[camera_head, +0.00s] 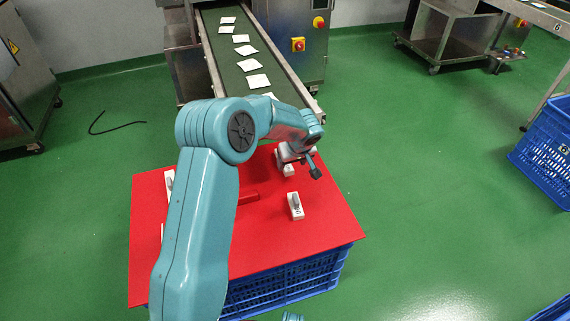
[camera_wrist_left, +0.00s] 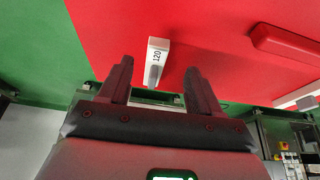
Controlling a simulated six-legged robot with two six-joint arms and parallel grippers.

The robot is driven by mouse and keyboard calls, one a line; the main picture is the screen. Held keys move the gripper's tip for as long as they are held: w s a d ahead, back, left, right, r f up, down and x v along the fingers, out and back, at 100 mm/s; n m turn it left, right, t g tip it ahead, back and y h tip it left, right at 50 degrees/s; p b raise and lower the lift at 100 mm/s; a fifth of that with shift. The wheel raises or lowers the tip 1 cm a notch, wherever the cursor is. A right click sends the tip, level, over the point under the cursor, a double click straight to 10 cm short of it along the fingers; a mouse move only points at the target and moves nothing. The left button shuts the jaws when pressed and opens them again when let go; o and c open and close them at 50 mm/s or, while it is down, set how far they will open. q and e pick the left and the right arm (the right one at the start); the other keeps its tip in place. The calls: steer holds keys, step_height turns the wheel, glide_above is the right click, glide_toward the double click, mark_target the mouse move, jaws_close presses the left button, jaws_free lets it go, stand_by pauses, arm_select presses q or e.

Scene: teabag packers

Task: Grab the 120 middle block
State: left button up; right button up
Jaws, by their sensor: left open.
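A white block labelled 120 (camera_wrist_left: 157,50) lies on the red board in the left wrist view. It shows between my left gripper's fingers (camera_wrist_left: 160,85) in the picture, with a grey part at its lower end. It appears to be the white block (camera_head: 296,208) near the board's right side in the head view. My left gripper (camera_head: 300,165) is open and above the board, behind this block in that view. A whitish piece shows just under the gripper; I cannot tell whether it is another block. My right gripper is not in view.
The red board (camera_head: 290,240) rests on a blue crate (camera_head: 285,285). A red bar (camera_head: 250,197) lies left of the block. Another white block (camera_head: 169,180) is partly behind my arm. A conveyor (camera_head: 228,70) carrying several teabags ends behind the board.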

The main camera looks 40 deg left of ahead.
mark_target(289, 170)
arm_select(q)
steer(key=shift+x, duration=1)
steer(key=b+x, duration=0.2)
steer(key=x, duration=0.2)
steer(key=shift+d, duration=0.15)
steer(key=shift+w+f, duration=0.15)
steer(key=shift+f, duration=0.2)
steer(key=shift+r, duration=0.1)
steer(key=c, duration=1.2)
